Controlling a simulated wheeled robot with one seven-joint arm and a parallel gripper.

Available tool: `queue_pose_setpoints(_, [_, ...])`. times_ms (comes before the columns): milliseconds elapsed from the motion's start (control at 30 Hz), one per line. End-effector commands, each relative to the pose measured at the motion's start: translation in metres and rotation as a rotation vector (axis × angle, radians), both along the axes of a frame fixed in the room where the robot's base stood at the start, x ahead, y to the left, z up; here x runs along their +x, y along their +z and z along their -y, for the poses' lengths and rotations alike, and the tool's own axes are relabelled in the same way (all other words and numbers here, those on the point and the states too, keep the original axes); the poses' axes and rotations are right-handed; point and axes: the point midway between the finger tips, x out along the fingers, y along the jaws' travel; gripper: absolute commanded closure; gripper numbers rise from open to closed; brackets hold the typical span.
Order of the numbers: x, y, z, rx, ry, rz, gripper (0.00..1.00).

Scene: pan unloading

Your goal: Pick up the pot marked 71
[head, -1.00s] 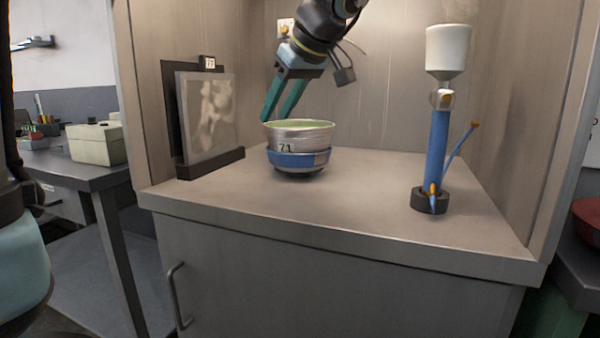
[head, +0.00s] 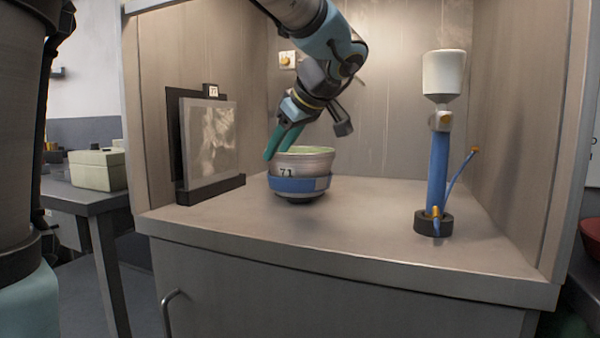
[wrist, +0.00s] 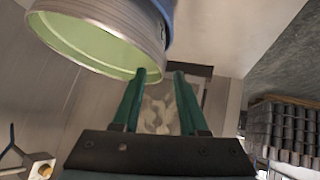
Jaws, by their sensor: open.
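The pot marked 71 (head: 305,162) is a pale metallic pot with a light green inside. It sits upright on or in a blue-banded bowl (head: 297,186) on the cabinet counter. In the wrist view, the pot (wrist: 112,35) shows its rim and green inside at upper left. My gripper (head: 276,150) is open, with teal fingers pointing down at the left side of the pot's rim. In the wrist view, my gripper (wrist: 160,75) has its left fingertip at the rim's edge and its right fingertip outside the pot. Nothing is between the fingers; contact cannot be told.
A framed picture (head: 209,140) on a dark stand is left of the pot. A blue post with a white cup (head: 438,150) on a black base stands at right. The counter (head: 340,225) is clear between them. Cabinet walls close off the back and sides.

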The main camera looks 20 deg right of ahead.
Motion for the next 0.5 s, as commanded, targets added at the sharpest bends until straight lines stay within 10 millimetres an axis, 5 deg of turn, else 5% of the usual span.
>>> queue_pose_setpoints(400, [0.015,-0.015,-0.004,-0.001,-0.001,0.000,0.57])
queue_pose_setpoints(500, [0.015,-0.015,-0.004,0.000,0.000,-0.001,0.66])
